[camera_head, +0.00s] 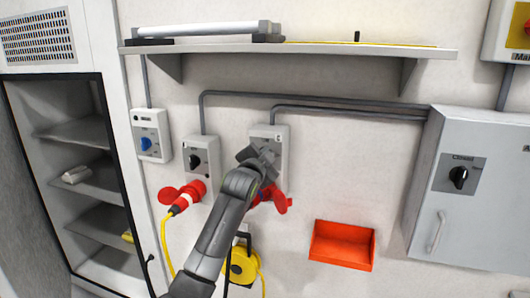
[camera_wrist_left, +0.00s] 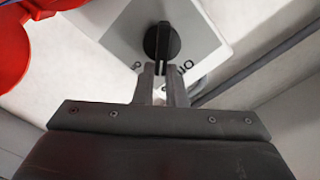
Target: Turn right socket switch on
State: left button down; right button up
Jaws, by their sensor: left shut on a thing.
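The right socket (camera_head: 277,133) is a grey box on the wall with a red socket cover (camera_head: 281,202) below it. My left gripper (camera_head: 262,152) reaches up to its front and hides its switch in the head view. In the left wrist view, the black rotary knob (camera_wrist_left: 161,40) sits on the light plate (camera_wrist_left: 195,38). The fingertips of my left gripper (camera_wrist_left: 161,74) are closed on the near end of the knob. The knob lies in line with the fingers. Printed marks beside it are partly hidden by the fingers. My right gripper is not in view.
The left socket (camera_head: 198,148) has a red plug (camera_head: 187,197) with a yellow cable. A box with a blue knob (camera_head: 146,143) is further left. A shelf (camera_head: 330,50) is above, a red bin (camera_head: 342,244) at lower right, and a grey cabinet (camera_head: 480,215) at right.

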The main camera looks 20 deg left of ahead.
pick_arm(q)
jog(key=m, duration=0.4)
jog(key=shift+d+f, duration=0.3)
jog(key=shift+f, duration=0.1)
jog(key=shift+f+m+p, duration=0.25)
jog(key=shift+m, duration=0.8)
jog(key=shift+f+m+p, duration=0.2)
jog(key=shift+m+p, duration=0.05)
jog(key=shift+m, duration=0.8)
jog(key=c, duration=1.5)
grip_release()
jog(key=shift+s, duration=0.15)
jog(key=shift+s+a+b, duration=0.15)
jog(key=shift+s+b, duration=1.25)
jog(key=shift+s, duration=2.9)
jog(key=shift+s+a+b, duration=0.1)
jog(key=shift+s+b, duration=1.25)
jog(key=shift+s, duration=2.95)
